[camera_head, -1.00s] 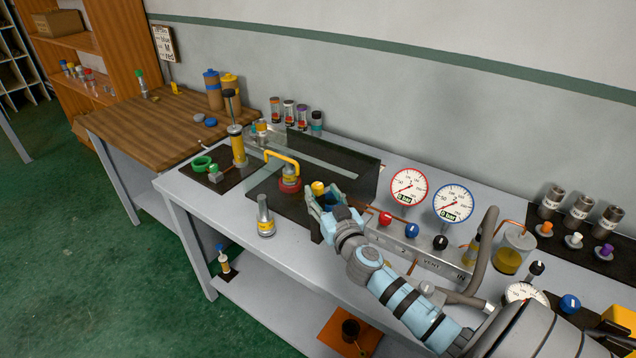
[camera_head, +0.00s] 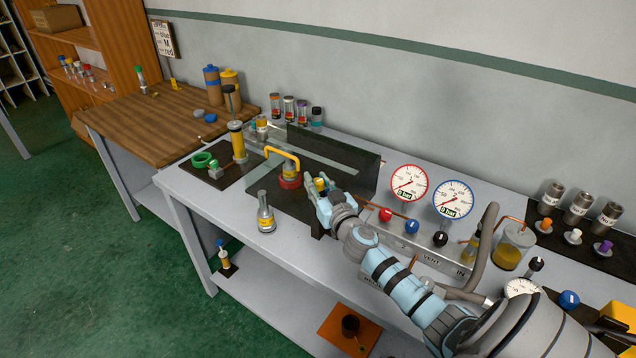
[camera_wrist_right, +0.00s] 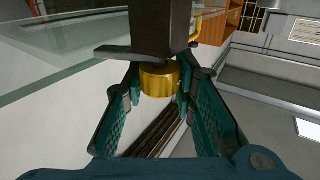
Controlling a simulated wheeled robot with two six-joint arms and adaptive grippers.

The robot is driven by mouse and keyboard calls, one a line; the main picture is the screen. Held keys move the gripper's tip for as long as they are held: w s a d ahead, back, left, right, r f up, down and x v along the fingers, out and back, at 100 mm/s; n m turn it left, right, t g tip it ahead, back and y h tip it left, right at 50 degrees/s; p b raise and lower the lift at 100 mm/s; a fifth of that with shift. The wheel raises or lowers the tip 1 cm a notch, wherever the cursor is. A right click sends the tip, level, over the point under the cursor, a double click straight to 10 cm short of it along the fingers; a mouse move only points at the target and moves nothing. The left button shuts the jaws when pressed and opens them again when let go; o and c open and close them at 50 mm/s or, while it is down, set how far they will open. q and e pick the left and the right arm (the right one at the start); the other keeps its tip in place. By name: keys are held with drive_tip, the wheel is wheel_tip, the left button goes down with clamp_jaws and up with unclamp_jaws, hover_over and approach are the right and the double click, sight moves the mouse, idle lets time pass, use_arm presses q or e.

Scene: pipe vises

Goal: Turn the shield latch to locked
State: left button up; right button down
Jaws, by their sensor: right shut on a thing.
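The shield latch shows as a yellow knob (camera_head: 320,184) at the near right end of the clear shield on the bench. In the right wrist view the yellow knob (camera_wrist_right: 159,79) sits against a dark post (camera_wrist_right: 160,25), between my fingers. My right gripper (camera_head: 317,188) is shut on this knob; in the right wrist view its teal fingers (camera_wrist_right: 160,85) flank it. The fingers and wrist partly hide the latch in the head view, and no lock marking is readable. My left gripper is not in view.
A red-based fitting with a yellow handle (camera_head: 290,172) stands behind and left of my gripper. A grey-and-yellow bottle (camera_head: 265,213) stands near the bench front. Two gauges (camera_head: 409,183) and a valve panel with coloured knobs (camera_head: 412,227) lie right, beside my arm.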

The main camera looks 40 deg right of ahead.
drive_tip(key=shift+d+n+y, duration=0.1)
drive_tip(key=shift+n+y, duration=0.6)
drive_tip(key=shift+y, duration=0.2)
drive_tip(key=n+y+p, duration=0.1)
drive_tip(key=y+p, duration=0.2)
drive_tip(key=shift+r+n+t, duration=0.3)
drive_tip(key=shift+r+n, duration=0.05)
drive_tip(key=shift+n, duration=0.05)
drive_tip(key=shift+f+n+y, duration=0.1)
drive_tip(key=shift+n+y, duration=0.2)
drive_tip(key=shift+y, duration=0.2)
drive_tip(key=shift+f+p, duration=0.1)
drive_tip(key=shift+p, duration=0.2)
drive_tip(key=shift+f, duration=0.1)
drive_tip(key=c, duration=1.3)
unclamp_jaws()
